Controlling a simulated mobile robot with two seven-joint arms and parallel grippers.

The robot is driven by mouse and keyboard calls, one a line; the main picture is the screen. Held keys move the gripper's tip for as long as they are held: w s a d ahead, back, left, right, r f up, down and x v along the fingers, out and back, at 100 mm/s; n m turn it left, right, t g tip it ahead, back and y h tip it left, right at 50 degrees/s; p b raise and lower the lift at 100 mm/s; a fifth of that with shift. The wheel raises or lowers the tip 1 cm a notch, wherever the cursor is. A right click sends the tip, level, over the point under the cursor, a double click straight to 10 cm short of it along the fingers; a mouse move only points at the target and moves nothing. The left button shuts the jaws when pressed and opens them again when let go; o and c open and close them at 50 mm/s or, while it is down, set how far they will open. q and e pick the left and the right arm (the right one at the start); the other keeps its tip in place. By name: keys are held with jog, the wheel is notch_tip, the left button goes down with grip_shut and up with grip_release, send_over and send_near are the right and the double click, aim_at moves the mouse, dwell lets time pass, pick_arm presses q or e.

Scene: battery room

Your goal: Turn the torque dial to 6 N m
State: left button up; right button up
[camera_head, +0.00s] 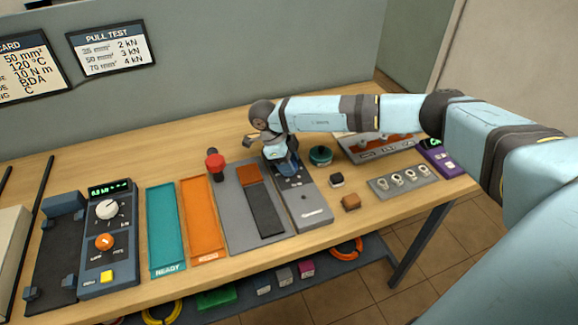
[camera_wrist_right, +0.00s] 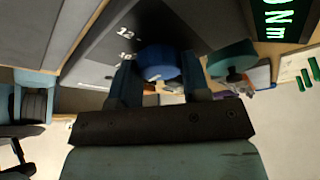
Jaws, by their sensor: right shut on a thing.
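My right gripper (camera_head: 286,164) points down at the dark upper part of a long grey unit (camera_head: 314,209) near the middle of the table. In the right wrist view its two fingers are on either side of a blue round dial (camera_wrist_right: 159,60) and shut on it. White scale marks beside the dial include a 12. The dial's pointer is hidden, so I cannot tell its setting. A dark display (camera_wrist_right: 283,18) with green characters ending in "N m" shows at the top right of the wrist view, partly cut off. My left gripper is not in view.
A teal round piece (camera_head: 320,155) stands just right of the gripper. Black (camera_head: 336,180) and brown (camera_head: 351,202) blocks lie nearby. A red button (camera_head: 215,163) stands to the left. Teal (camera_head: 166,228) and orange (camera_head: 201,218) trays and a control box (camera_head: 107,240) lie further left.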

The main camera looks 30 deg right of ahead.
jog(key=n+t+b, duration=0.1)
jog(key=n, duration=0.2)
jog(key=shift+h, duration=0.3)
jog(key=n+t+b, duration=0.1)
jog(key=n, duration=0.2)
jog(key=shift+n, duration=0.3)
jog(key=n+t+b, duration=0.1)
jog(key=n, duration=0.1)
jog(key=shift+s+n+h, duration=0.1)
jog(key=shift+n+h, duration=0.2)
jog(key=n+t+b, duration=0.2)
jog(key=n, duration=0.2)
jog(key=shift+n, duration=0.6)
pick_arm(q)
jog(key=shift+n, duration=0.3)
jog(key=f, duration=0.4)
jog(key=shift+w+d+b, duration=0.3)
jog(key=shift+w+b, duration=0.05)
jog(key=shift+b, duration=0.05)
pick_arm(e)
jog(key=shift+s+n+t, duration=0.1)
jog(key=shift+n+t, duration=0.3)
jog(key=shift+n, duration=0.1)
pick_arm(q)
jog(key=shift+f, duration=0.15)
